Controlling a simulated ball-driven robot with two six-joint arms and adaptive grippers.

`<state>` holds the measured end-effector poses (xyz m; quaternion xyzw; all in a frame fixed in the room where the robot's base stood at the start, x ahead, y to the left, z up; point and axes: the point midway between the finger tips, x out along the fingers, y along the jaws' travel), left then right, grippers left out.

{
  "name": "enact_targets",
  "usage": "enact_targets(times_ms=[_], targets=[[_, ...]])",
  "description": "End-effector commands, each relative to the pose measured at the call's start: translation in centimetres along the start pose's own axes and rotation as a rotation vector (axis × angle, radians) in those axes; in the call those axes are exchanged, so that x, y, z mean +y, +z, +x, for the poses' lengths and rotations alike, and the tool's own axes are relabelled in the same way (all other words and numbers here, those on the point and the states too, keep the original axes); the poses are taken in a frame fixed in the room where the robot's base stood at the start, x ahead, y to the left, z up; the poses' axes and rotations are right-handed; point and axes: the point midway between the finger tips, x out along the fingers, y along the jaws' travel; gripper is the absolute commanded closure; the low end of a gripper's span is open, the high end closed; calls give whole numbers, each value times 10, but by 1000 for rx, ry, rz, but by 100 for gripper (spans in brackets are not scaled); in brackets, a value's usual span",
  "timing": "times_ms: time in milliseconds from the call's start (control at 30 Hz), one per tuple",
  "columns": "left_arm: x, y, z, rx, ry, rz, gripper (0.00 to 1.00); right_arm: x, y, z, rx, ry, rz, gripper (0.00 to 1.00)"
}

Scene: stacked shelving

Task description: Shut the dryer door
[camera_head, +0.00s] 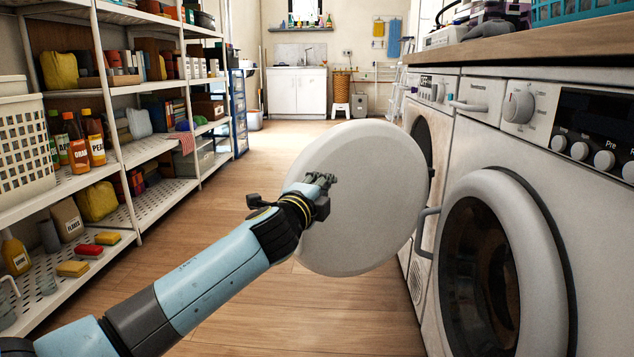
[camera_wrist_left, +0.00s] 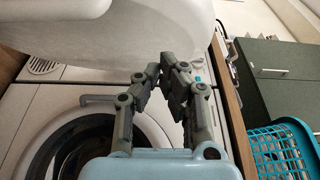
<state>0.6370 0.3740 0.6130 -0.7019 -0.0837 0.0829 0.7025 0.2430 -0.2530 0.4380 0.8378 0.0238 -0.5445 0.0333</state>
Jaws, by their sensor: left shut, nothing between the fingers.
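The dryer door (camera_head: 375,190) is a round white disc that stands open, swung out from the far machine (camera_head: 435,130) in the head view. Part of the dark round opening shows behind its right edge. The door also fills the upper left of the left wrist view (camera_wrist_left: 110,35). My left gripper (camera_head: 320,182) is shut and empty in front of the door's near face, left of its middle. Its closed fingers (camera_wrist_left: 176,62) show beside the door in the left wrist view. I cannot tell whether they touch it. My right gripper is not in view.
A nearer front-loading machine (camera_head: 600,215) with a closed round door stands at the right. A wooden counter (camera_head: 560,42) runs above the machines. Loaded shelving (camera_head: 125,150) lines the left. The wooden floor (camera_head: 265,160) between is clear.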

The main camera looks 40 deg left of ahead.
Motion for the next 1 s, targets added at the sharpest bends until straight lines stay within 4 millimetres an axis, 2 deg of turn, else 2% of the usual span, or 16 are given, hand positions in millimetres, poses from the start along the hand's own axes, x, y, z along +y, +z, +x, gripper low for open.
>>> enact_targets(times_ms=[33, 100, 300, 800, 1000], targets=[[2, 0, 11, -1, 0, 0, 100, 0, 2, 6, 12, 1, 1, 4], [4, 10, 18, 0, 2, 6, 100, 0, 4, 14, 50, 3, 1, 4], [3, 25, 33, 0, 2, 2, 100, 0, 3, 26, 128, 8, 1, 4], [1, 28, 36, 1, 2, -1, 100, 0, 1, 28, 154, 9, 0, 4], [-1, 28, 37, 26, 1, 2, 100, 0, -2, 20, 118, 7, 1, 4]])
